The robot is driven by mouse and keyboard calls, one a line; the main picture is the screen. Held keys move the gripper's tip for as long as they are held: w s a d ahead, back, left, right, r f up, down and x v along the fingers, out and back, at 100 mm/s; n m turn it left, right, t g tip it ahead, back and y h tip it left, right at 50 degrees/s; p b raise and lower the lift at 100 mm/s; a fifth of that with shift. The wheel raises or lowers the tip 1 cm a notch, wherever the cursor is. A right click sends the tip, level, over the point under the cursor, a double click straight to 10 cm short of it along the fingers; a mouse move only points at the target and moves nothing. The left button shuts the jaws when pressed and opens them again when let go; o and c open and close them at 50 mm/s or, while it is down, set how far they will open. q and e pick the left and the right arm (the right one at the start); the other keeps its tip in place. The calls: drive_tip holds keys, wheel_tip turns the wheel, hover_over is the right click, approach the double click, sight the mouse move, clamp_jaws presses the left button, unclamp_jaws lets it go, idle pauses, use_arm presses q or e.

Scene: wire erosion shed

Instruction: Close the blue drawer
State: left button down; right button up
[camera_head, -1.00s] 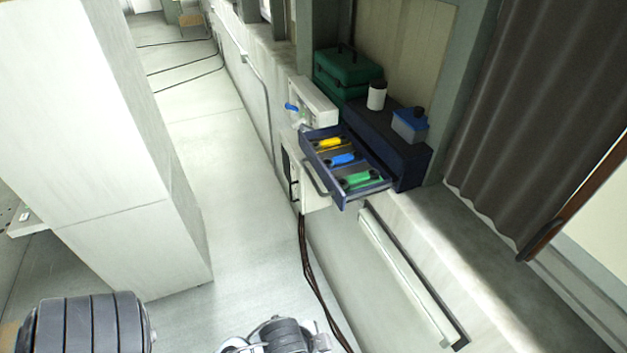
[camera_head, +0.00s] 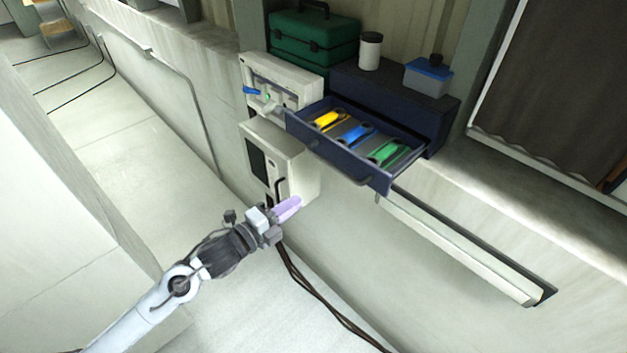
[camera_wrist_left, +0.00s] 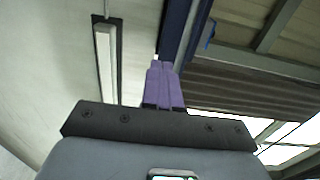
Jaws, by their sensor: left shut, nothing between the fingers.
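The blue drawer (camera_head: 352,160) is pulled out of its dark blue cabinet (camera_head: 392,98) on the ledge. Tools with yellow, blue and green handles lie in it. Its front, with a bar handle (camera_head: 340,166), faces down and left in the head view. My left gripper (camera_head: 288,209) has purple fingers and is shut and empty. It is below and left of the drawer front, in front of the white wall box, apparently apart from the drawer. In the left wrist view the shut fingers (camera_wrist_left: 164,84) point up towards a dark blue surface (camera_wrist_left: 176,32). My right gripper is not in view.
A green toolbox (camera_head: 313,38), a white canister (camera_head: 370,51) and a blue-lidded container (camera_head: 427,78) stand around or on the cabinet. White wall boxes (camera_head: 283,84) are left of the drawer. A long pale bar (camera_head: 460,248) runs below the ledge. Dark cables hang beneath.

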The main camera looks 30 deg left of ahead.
use_arm(q)
drive_tip(key=p+x, duration=0.4)
drive_tip(key=x, duration=1)
drive_tip(key=shift+r, duration=0.3)
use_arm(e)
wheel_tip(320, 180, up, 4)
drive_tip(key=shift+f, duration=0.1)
use_arm(q)
drive_tip(key=shift+w, duration=0.1)
